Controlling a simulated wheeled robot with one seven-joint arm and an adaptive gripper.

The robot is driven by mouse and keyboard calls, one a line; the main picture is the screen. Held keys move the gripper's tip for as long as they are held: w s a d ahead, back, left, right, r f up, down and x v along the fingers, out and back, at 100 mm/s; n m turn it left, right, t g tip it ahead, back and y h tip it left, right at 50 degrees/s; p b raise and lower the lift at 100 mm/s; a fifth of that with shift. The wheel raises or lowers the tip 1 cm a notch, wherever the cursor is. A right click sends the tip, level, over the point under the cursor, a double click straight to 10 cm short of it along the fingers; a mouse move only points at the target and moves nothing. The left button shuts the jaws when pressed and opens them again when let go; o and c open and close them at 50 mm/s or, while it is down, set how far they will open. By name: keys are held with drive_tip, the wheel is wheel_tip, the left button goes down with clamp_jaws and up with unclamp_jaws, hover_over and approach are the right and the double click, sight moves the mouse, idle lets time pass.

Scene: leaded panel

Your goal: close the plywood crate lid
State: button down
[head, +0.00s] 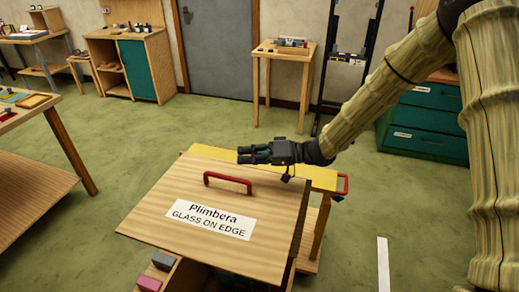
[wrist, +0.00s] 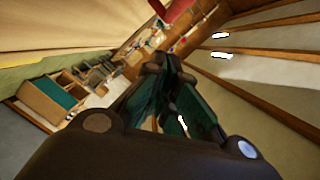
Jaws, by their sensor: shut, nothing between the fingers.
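The plywood crate lid (head: 165,222) is a pale wooden panel in the lower middle of the head view. It carries a red handle (head: 228,180) near its far edge and a white label (head: 211,219) reading "Plimbera GLASS ON EDGE". The lid hides the crate's inside, and I cannot tell whether it sits fully down. My gripper (head: 243,154) is shut and empty, pointing left by the lid's far edge, beyond the handle. I cannot tell whether it touches the lid. In the wrist view, the closed fingers (wrist: 168,70) show with a red piece above them, perhaps the handle.
A yellow-topped trolley (head: 316,178) with a red handle stands behind the crate. Grey (head: 163,261) and pink (head: 148,284) blocks lie by the lid's near-left corner. A workbench (head: 60,125) is at left and a green drawer cabinet (head: 425,122) at right. Green floor between is open.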

drive_tip(key=shift+s+a+f, duration=0.15)
drive_tip(key=shift+s+f, duration=0.05)
drive_tip(key=shift+s, duration=0.65)
drive_tip(key=shift+s+a+f+p, duration=0.2)
drive_tip(key=shift+s+f+p, duration=0.35)
drive_tip(key=shift+f, duration=0.2)
drive_tip(key=shift+s+a, duration=0.1)
drive_tip(key=shift+s, duration=0.05)
drive_tip(key=shift+f, duration=0.1)
